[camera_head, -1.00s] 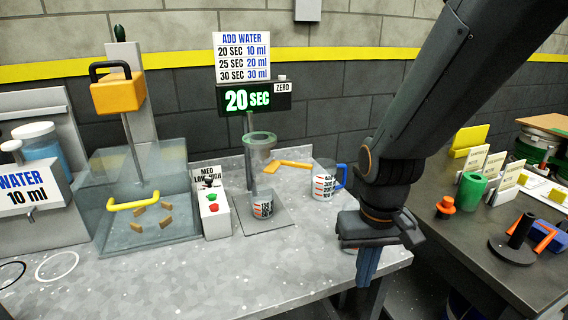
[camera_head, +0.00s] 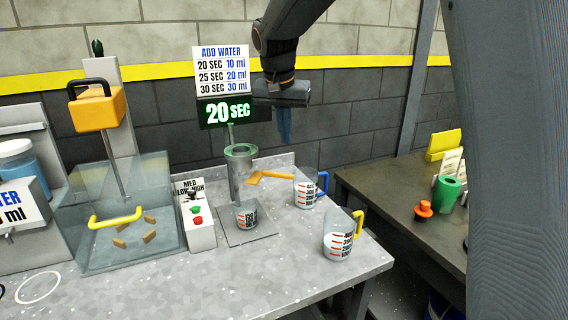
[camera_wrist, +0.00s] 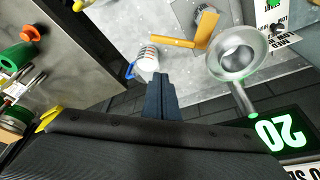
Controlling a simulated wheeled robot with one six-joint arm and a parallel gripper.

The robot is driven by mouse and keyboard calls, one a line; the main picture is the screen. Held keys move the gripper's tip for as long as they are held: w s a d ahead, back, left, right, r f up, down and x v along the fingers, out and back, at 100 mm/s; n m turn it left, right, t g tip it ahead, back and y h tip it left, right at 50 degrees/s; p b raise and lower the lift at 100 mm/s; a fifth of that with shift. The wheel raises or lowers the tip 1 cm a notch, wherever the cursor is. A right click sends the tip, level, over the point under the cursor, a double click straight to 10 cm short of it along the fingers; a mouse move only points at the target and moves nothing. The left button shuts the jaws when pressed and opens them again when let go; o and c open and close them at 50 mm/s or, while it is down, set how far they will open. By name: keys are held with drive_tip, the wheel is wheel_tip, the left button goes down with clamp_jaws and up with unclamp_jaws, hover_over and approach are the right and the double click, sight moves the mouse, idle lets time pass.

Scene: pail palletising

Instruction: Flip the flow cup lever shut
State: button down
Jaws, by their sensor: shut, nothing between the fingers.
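The flow cup (camera_head: 239,152) is a clear cylinder with a green rim on a post, above a metal base plate. Its orange lever (camera_head: 268,176) sticks out to the right below the rim. In the wrist view the flow cup (camera_wrist: 238,54) is seen from above, with the bent orange lever (camera_wrist: 190,38) to its left. A small measuring cup (camera_head: 246,214) stands under the flow cup. My gripper (camera_head: 284,138) is shut and empty, pointing down, above and to the right of the flow cup. In the wrist view my gripper (camera_wrist: 162,98) is apart from the lever.
A blue-handled measuring cup (camera_head: 304,190) stands close to the lever's end. A yellow-handled one (camera_head: 340,238) stands near the bench's right edge. The timer display (camera_head: 226,111) reads 20 SEC behind the flow cup. A control box (camera_head: 197,222) is at its left.

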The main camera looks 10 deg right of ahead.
drive_tip(key=shift+w+a+r, duration=0.1)
drive_tip(key=shift+w+r, duration=0.15)
drive_tip(key=p+x, duration=0.2)
drive_tip(key=x, duration=0.8)
drive_tip(key=s, duration=0.1)
drive_tip(key=s+a, duration=0.1)
drive_tip(key=s+p, duration=0.1)
drive_tip(key=shift+s+a, duration=0.3)
